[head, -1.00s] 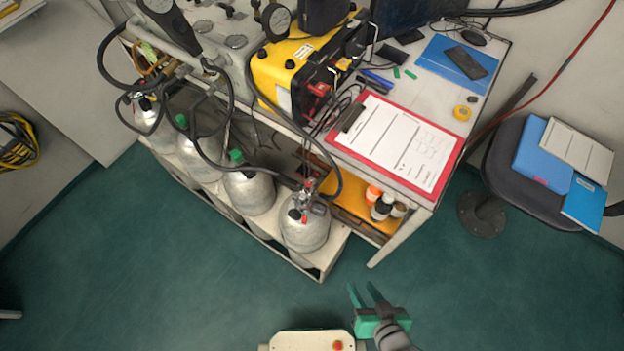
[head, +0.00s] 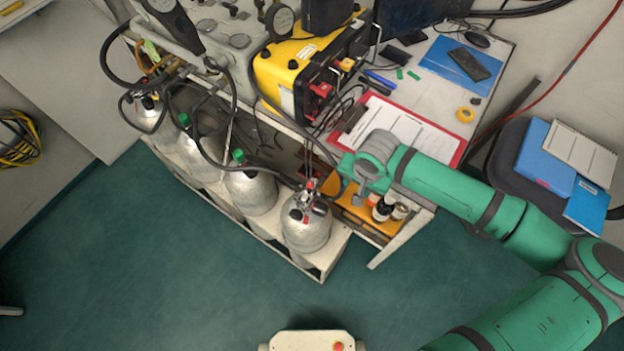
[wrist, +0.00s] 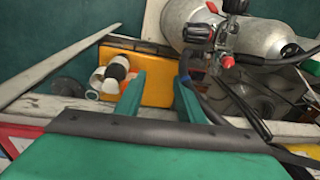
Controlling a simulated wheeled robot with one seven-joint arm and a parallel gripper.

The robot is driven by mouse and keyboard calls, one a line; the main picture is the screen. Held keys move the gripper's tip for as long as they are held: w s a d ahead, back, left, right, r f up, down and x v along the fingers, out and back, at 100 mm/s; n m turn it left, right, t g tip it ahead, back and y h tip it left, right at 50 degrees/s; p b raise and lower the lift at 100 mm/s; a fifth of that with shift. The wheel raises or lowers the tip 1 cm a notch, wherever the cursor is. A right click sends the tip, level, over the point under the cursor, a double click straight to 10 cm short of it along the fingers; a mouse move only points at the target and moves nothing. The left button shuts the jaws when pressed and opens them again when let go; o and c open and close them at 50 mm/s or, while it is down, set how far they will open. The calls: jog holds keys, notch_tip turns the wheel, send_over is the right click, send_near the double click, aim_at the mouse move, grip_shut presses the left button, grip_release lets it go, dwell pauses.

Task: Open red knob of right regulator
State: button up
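The right regulator (head: 308,197) sits on top of the rightmost silver cylinder (head: 306,232) in the head view. Its small red part (head: 310,184) shows at the top. In the wrist view the regulator (wrist: 215,40) is at the upper right, with red parts (wrist: 228,62) and dark knobs; which red part is the named knob is hard to tell. My gripper (wrist: 160,82) is open and empty, its two green fingers apart. It is to the right of the regulator in the head view, over the shelf side, and not touching it. My arm partly hides the gripper there.
An orange box (wrist: 152,88) with several small bottles (head: 382,210) lies on the shelf near my gripper. Black hoses (head: 265,165) run to the cylinders. The table holds a red clipboard (head: 455,150) and a yellow unit (head: 285,65).

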notch_tip(320, 180, up, 8)
jog(key=m+g, duration=0.1)
jog(key=g, duration=0.1)
send_over(310, 185)
notch_tip(310, 185, down, 11)
jog(key=shift+w+r, duration=0.1)
jog(key=shift+r, duration=0.1)
grip_shut()
